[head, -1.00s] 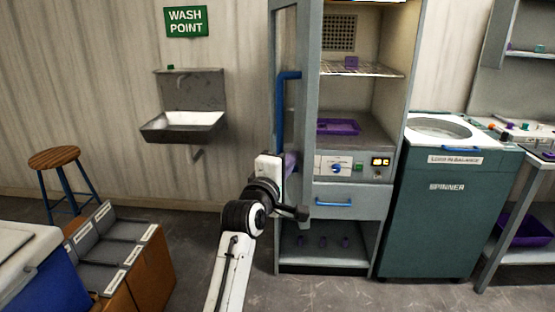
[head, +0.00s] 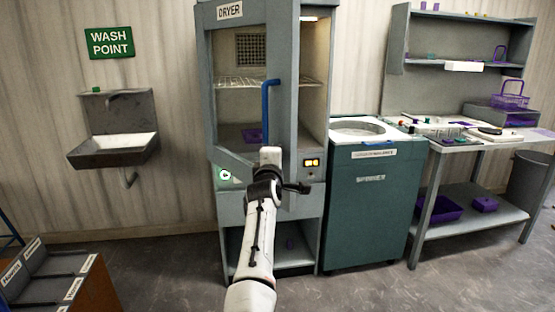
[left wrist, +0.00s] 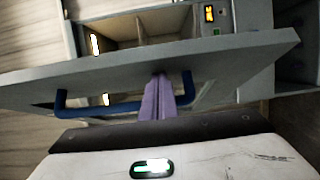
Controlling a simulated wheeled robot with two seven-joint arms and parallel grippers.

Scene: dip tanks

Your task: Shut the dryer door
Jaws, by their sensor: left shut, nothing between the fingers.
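The dryer door (head: 290,95), a grey frame with a clear pane and a DRYER label, stands partly open and covers most of the front of the dryer cabinet (head: 316,80). A gap shows at its right side. Its blue handle (head: 267,112) is upright on the right edge. My left arm reaches up to the lower part of the door, and its wrist hides the fingers in the head view. In the left wrist view my shut left gripper (left wrist: 158,98) has purple fingers against or very near the door (left wrist: 225,65), beside the blue handle (left wrist: 100,108). My right gripper is out of view.
The green spinner (head: 370,215) stands right of the dryer, and a grey bench (head: 480,150) with purple trays is farther right. A wash basin (head: 112,150) hangs on the wall at left.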

